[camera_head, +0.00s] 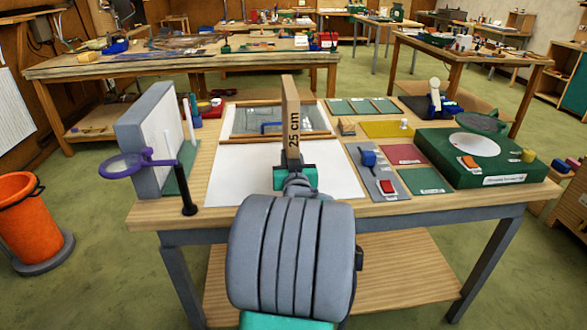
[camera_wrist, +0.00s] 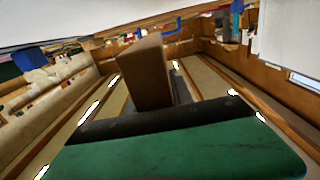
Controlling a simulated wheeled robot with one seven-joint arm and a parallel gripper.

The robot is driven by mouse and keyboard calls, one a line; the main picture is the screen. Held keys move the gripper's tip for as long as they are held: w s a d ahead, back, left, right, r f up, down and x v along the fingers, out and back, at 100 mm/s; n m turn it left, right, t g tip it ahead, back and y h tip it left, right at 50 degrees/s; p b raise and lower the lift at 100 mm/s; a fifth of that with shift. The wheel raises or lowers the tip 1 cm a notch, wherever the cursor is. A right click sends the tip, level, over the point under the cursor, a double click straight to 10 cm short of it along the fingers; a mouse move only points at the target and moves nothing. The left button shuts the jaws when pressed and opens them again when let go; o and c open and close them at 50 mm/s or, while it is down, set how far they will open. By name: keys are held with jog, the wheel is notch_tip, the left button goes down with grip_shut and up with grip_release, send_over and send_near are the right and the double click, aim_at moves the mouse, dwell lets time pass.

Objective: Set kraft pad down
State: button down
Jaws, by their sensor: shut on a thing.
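The kraft pad (camera_head: 291,120), a tall narrow brown block marked "25 cm", stands upright in my gripper (camera_head: 294,172), above or in front of the white sheet (camera_head: 235,185) on the table. My gripper is shut on its lower end. In the wrist view, the brown pad (camera_wrist: 145,75) rises beyond the dark edge and green body of my gripper (camera_wrist: 165,112). My arm hides the table's front middle, and I cannot tell whether the pad touches anything below.
A wood-framed panel (camera_head: 275,118) lies behind the sheet. A grey upright board (camera_head: 145,150) and purple-ringed magnifier (camera_head: 125,165) stand left. Colored mats (camera_head: 403,154), a grey tray (camera_head: 372,172) and a green box (camera_head: 480,158) fill the right. White sheet either side of my arm is clear.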

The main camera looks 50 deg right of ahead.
jog(key=shift+s+d+f, duration=0.1)
jog(key=shift+d+f, duration=0.05)
jog(key=shift+d, duration=0.15)
jog(key=shift+d+f, duration=0.2)
jog(key=shift+f, duration=1.55)
jog(key=shift+f+b, duration=0.15)
jog(key=shift+b, duration=0.2)
jog(key=c, duration=1.5)
grip_release()
jog(key=shift+f, duration=0.15)
jog(key=shift+c, duration=0.2)
jog(key=o, duration=0.4)
